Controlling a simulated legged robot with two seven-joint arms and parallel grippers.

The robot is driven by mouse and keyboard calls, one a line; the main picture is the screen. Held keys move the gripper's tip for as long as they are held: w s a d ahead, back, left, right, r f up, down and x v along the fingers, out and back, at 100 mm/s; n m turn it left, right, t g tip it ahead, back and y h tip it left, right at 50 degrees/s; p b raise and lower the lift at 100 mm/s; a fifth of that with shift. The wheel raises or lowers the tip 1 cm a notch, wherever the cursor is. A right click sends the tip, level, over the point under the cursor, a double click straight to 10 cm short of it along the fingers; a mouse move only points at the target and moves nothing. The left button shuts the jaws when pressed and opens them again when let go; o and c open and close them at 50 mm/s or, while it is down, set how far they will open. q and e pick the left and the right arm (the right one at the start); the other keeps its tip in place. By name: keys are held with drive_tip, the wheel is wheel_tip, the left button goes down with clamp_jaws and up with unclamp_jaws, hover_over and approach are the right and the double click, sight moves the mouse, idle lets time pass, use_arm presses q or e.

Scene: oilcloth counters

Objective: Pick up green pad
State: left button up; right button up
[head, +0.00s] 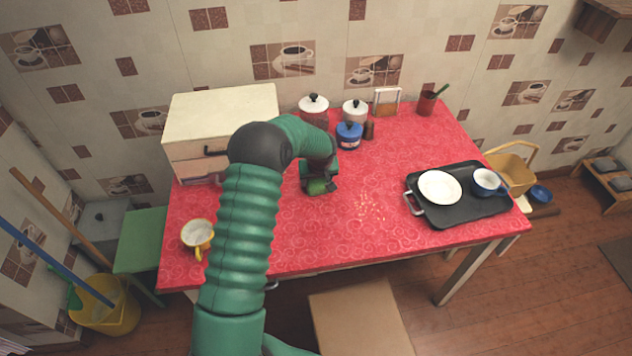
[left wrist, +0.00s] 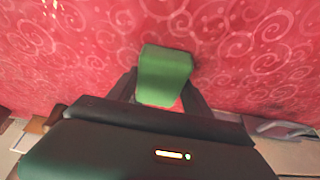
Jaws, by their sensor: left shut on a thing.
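The green pad (left wrist: 165,75) is a small bright green block between the two dark fingers of my left gripper (left wrist: 160,92) in the left wrist view. The fingers are shut on its sides. In the head view my left gripper (head: 320,186) is over the middle-left of the red table, with the green pad (head: 317,187) partly visible at its tip. I cannot tell whether the pad still touches the cloth. My right gripper is not in view.
The red patterned table (head: 290,235) holds a black tray (head: 445,213) with a white plate (head: 440,187) and a blue cup (head: 487,183) at right. A yellow mug (head: 197,235) stands front left. A bread box (head: 222,115), a blue pot (head: 349,135) and canisters line the back. Crumbs (head: 370,208) lie mid-table.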

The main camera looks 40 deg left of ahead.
use_arm(q)
drive_tip(key=shift+r, duration=0.1)
drive_tip(key=r, duration=0.3)
drive_tip(key=shift+w+d+r, duration=0.15)
drive_tip(key=shift+d+r, duration=0.1)
drive_tip(key=w+d, duration=0.1)
drive_tip(key=d, duration=0.4)
drive_tip(key=d+r, duration=0.1)
drive_tip(key=d, duration=0.4)
drive_tip(key=w+d+b, duration=0.1)
drive_tip(key=d, duration=0.4)
drive_tip(key=shift+w+d+r, duration=0.15)
drive_tip(key=shift+w+r, duration=0.05)
drive_tip(key=shift+w, duration=0.1)
